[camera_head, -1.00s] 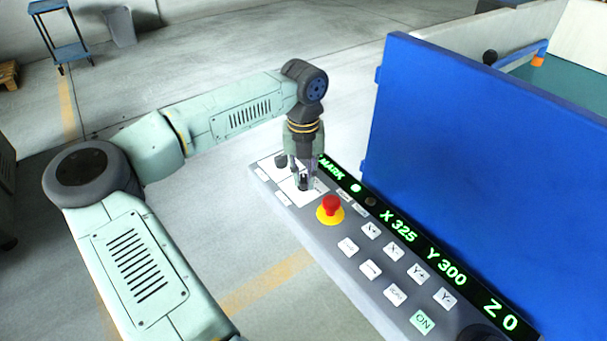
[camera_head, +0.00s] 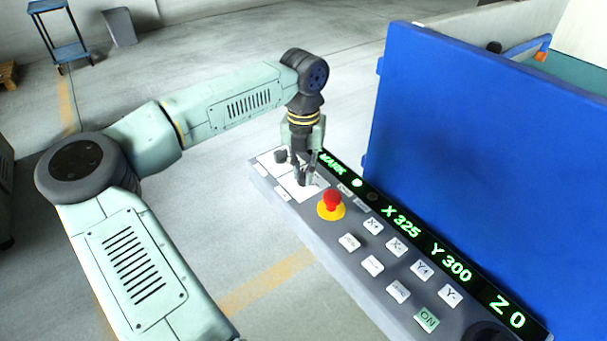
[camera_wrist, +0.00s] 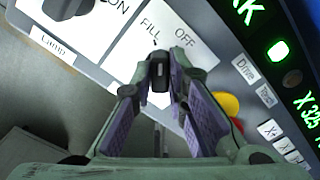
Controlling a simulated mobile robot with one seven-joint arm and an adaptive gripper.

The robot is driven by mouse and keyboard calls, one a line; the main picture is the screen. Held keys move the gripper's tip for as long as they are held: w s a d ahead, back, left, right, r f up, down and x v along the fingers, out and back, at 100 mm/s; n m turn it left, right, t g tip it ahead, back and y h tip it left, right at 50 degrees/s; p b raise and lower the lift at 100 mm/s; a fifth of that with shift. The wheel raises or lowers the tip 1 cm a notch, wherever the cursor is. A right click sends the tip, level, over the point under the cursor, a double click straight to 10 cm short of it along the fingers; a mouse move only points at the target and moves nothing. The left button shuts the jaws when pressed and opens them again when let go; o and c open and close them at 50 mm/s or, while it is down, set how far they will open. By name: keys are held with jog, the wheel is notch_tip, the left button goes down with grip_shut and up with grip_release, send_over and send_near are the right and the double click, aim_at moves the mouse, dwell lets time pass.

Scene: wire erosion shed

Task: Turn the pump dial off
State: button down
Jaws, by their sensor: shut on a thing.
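The dial (camera_wrist: 160,82) is a dark knob on a white plate (camera_wrist: 127,66) near the far end of the grey control panel. In the wrist view its plate reads FILL and OFF, with a small mark below FILL. My gripper (camera_wrist: 162,70) is shut on this dial, one finger on each side. In the head view my gripper (camera_head: 304,178) points down onto the plate and largely hides the dial. I cannot tell clearly which label the knob points to. The dial's name label is not readable.
A second dark knob (camera_head: 281,156) sits close beside, on the plate labelled Lamp. A red emergency button (camera_head: 332,198) on a yellow base is near my gripper. Several push buttons, a green-lit display (camera_head: 436,255) and a tall blue panel (camera_head: 470,150) lie to the right.

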aim_at(304, 173)
jog(key=m+b, duration=0.2)
jog(key=m, duration=0.1)
jog(key=shift+f+m, duration=0.1)
jog(key=shift+m, duration=0.3)
jog(key=shift+m+b, duration=1)
jog(key=shift+m, duration=1.2)
jog(key=c, duration=1.6)
grip_release()
jog(key=shift+r, duration=0.2)
notch_tip(304, 173, up, 12)
jog(key=shift+f, duration=0.1)
